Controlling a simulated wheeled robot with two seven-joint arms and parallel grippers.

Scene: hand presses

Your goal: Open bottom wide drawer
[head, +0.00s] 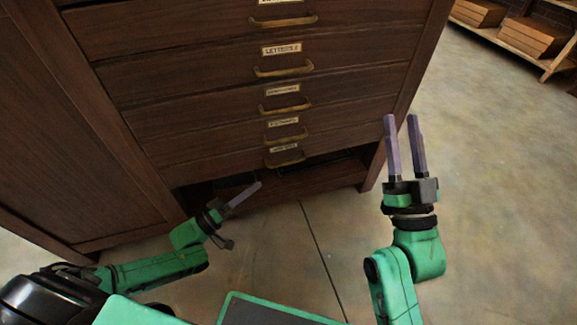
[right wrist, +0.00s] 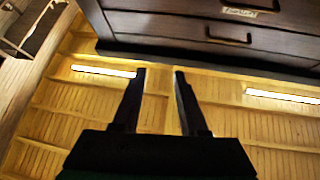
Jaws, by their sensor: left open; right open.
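The dark wooden cabinet has a stack of wide drawers with brass pull handles and labels in the head view. The bottom wide drawer (head: 225,162) is the lowest one, its handle (head: 285,161) under a small label. Its front looks flush with those above. My left gripper (head: 259,185) is low in front of the cabinet, below and left of that handle, seen nearly edge-on; it is open and appears empty. My right gripper (head: 401,118) is open and empty, right of the handle, fingers pointing up the picture. Its fingers also show in the right wrist view (right wrist: 160,72), apart from the drawers.
Below the bottom drawer is a dark recess (head: 320,168) above a base board. A plain panel (head: 75,150) stands left of the drawers. A low shelf with wooden boxes (head: 530,38) is at the far upper right. The floor (head: 480,200) to the right is clear.

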